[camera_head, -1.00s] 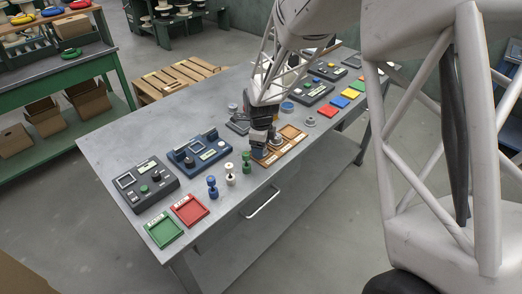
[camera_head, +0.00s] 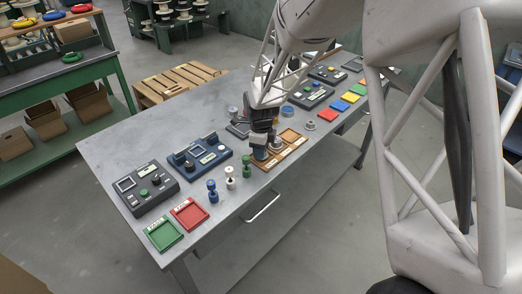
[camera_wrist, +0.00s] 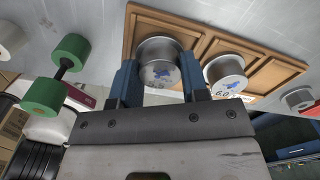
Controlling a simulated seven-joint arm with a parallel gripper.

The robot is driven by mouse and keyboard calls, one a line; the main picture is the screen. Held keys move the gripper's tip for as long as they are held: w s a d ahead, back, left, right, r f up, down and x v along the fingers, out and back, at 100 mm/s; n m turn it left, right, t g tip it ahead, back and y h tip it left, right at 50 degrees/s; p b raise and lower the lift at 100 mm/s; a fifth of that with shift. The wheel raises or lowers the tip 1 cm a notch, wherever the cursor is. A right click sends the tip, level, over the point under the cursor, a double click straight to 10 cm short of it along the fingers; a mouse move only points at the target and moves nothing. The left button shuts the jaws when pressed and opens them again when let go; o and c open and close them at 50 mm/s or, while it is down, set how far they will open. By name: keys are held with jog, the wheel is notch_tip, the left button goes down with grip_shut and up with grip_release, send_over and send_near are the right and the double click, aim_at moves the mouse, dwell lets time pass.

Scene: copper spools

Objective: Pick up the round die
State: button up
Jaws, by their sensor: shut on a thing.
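In the head view my gripper (camera_head: 262,154) is low over the tray and hides most of the held die.
A green spool-shaped piece (camera_head: 246,166) stands left of the tray, with a white one (camera_head: 231,178) and a blue one (camera_head: 212,191) beyond. A blue device (camera_head: 203,157) lies behind them. Red and green trays occupy the near left.

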jog(key=shift+r, duration=0.75)
jog(key=shift+s+r, duration=0.25)
jog(key=shift+r, duration=0.6)
jog(key=s+d+r, duration=0.1)
jog(key=s+d, duration=0.2)
jog(key=s, duration=1.2)
jog(key=shift+d+r, duration=0.2)
jog(key=shift+d, duration=0.15)
jog(key=w+a, duration=0.2)
jog(key=w, duration=0.3)
jog(key=w+a, duration=0.2)
jog(key=w, duration=0.4)
jog(key=w+a+r, duration=0.1)
jog(key=w+a, duration=0.1)
jog(key=w, duration=0.3)
jog(key=shift+w, duration=0.15)
jog(key=w+a, duration=0.1)
jog(key=w, duration=0.4)
jog(key=w+a+f, duration=0.1)
jog(key=w, duration=0.4)
jog(key=w+a, duration=0.2)
jog(key=w, duration=0.3)
jog(key=shift+w+f, duration=0.25)
